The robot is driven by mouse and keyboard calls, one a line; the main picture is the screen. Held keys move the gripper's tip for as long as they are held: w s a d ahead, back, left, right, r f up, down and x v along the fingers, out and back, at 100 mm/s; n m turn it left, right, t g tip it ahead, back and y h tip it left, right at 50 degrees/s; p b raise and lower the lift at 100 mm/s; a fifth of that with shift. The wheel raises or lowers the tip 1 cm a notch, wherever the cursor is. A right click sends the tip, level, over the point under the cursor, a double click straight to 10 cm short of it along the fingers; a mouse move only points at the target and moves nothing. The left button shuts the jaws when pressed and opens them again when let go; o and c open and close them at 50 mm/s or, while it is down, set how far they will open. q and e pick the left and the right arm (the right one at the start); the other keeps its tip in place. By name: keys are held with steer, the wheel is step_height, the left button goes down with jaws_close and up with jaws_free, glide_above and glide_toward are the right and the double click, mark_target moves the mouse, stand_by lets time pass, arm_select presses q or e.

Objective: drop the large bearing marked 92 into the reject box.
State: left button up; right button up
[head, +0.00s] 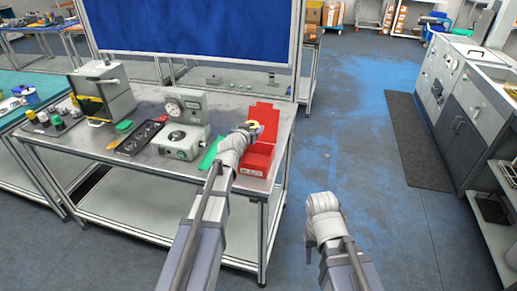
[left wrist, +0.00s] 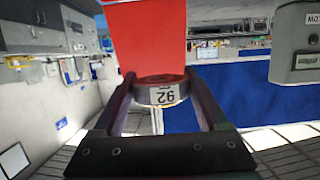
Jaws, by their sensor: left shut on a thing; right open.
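The red reject box (head: 257,161) stands at the right front of the workbench, open, with its red lid (head: 265,117) raised at the back. My left gripper (head: 250,128) is above the box, in front of the lid. In the left wrist view it is shut on the bearing (left wrist: 160,94), a metal ring with a white label reading 92, upside down in the picture.
On the workbench (head: 150,101) stand a grey gauge device (head: 185,125), a black tray (head: 141,137) and a grey machine (head: 103,92). A green sheet (head: 211,152) lies left of the box. Open floor lies to the right.

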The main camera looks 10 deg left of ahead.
arm_select(q)
step_height(320, 180, down, 6)
steer(key=b, duration=0.6)
steer(key=shift+a, duration=0.1)
steer(key=o, duration=1.6)
steer(key=shift+s, duration=0.15)
steer(key=p+v, duration=0.2)
steer(key=v, duration=0.5)
steer(key=shift+s+r, duration=0.15)
steer(key=shift+s, duration=0.1)
